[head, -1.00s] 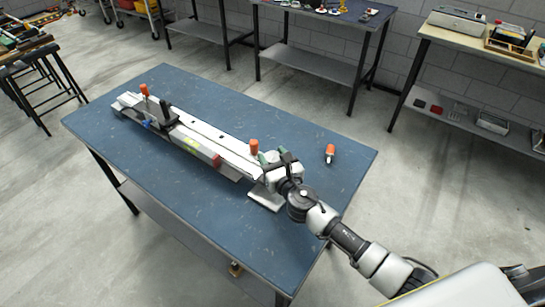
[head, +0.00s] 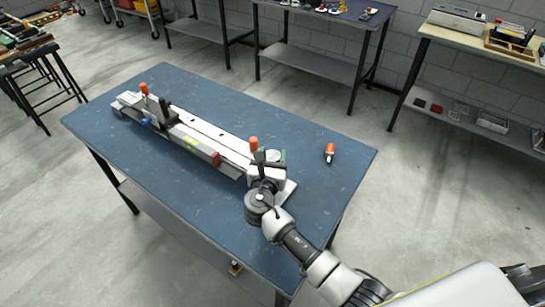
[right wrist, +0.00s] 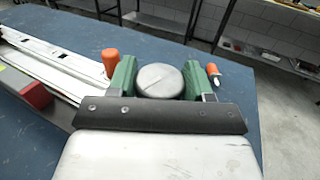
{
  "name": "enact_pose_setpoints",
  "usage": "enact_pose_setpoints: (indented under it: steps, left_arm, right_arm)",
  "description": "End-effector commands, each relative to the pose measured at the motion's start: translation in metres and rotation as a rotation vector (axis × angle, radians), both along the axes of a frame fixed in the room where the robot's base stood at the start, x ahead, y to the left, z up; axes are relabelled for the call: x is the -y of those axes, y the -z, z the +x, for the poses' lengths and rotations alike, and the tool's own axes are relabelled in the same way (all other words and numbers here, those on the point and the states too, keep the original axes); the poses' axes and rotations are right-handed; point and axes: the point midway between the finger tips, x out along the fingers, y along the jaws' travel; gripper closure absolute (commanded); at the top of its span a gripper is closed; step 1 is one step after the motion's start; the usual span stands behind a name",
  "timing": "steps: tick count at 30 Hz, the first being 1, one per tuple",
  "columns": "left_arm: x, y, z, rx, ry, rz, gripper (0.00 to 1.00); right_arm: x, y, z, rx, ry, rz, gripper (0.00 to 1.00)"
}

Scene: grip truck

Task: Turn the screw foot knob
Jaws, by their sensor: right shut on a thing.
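The long white-and-grey clamping device (head: 205,129) lies diagonally across the blue table. My right gripper (head: 268,156) is at its near right end. In the right wrist view, the green fingers of my right gripper (right wrist: 166,76) are shut on the round grey screw foot knob (right wrist: 160,80), one finger on each side. Only the knob's smooth top shows. In the head view the knob is hidden by my gripper. My left gripper is not in view.
An orange handle (head: 254,144) stands upright just left of my right gripper, with another orange handle (head: 144,89) at the far end. A loose orange-capped item (head: 329,152) lies to the right. The blue table (head: 110,150) is clear in front of the device.

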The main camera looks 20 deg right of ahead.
Motion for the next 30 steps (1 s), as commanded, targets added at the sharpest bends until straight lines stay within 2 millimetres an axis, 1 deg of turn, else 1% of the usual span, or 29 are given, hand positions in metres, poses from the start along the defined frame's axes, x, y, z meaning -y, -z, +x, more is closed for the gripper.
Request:
enact_pose_setpoints:
  steps: [6,19,20,21,24,30]
  left_arm:
    - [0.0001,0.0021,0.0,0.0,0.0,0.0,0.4]
    - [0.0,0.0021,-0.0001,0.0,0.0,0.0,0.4]
    - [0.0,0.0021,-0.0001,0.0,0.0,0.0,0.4]
    - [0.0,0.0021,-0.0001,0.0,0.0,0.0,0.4]
    - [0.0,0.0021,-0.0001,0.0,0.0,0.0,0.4]
    - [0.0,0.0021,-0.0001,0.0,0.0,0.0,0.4]
  right_arm:
    - [-0.0002,0.0012,-0.0002,-0.002,0.049,0.0,0.73]
    - [0.0002,0.0009,-0.0002,-0.002,0.058,-0.001,0.73]
    - [0.0002,0.0009,-0.0002,-0.002,0.058,-0.001,0.47]
    - [0.0002,0.0009,-0.0002,-0.002,0.058,-0.001,0.41]
    - [0.0002,0.0007,-0.0002,-0.002,0.058,-0.001,0.26]
    - [0.0003,0.0004,-0.0001,0.0,0.058,-0.001,0.26]
